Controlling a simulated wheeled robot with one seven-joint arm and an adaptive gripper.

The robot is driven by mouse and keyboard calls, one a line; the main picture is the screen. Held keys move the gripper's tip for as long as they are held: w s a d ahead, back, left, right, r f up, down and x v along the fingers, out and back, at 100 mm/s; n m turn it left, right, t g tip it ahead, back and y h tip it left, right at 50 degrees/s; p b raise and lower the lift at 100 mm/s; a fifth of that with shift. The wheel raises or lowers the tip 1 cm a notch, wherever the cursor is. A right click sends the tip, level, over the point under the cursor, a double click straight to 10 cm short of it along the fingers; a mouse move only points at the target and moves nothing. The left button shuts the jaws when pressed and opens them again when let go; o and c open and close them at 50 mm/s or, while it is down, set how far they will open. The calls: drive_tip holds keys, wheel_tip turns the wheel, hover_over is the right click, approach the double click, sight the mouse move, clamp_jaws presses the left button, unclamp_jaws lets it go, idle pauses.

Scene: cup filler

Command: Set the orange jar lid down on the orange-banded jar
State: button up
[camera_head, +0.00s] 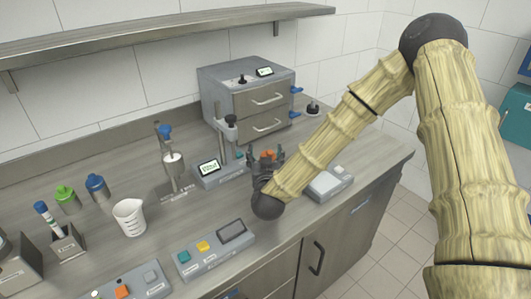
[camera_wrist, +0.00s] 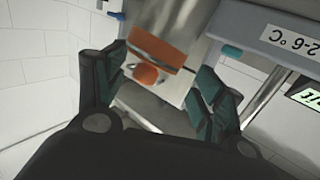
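My gripper (camera_head: 267,157) is over the bench, beside the grey stand with a lit screen. In the wrist view its dark green fingers (camera_wrist: 160,75) are apart, with a clear gap between the right finger and the orange parts. Between them show a wide orange band (camera_wrist: 163,46) on a grey cylinder, which looks like the orange-banded jar, and a smaller rounded orange piece (camera_wrist: 145,74), which looks like the orange jar lid. This view is upside down, so the lid is at the jar's top end. Whether it sits fully seated cannot be told. The gripper hides most of the jar from the head.
A grey drawer cabinet (camera_head: 247,92) stands behind. The screen stand (camera_head: 218,173) is close on the left. A white beaker (camera_head: 130,217), green-capped (camera_head: 66,199) and blue-capped (camera_head: 97,187) bottles stand further left. A button box (camera_head: 215,248) is in front.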

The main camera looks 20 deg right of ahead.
drive_tip(key=b+v, duration=0.1)
drive_tip(key=v, duration=1)
drive_tip(key=shift+r, duration=0.1)
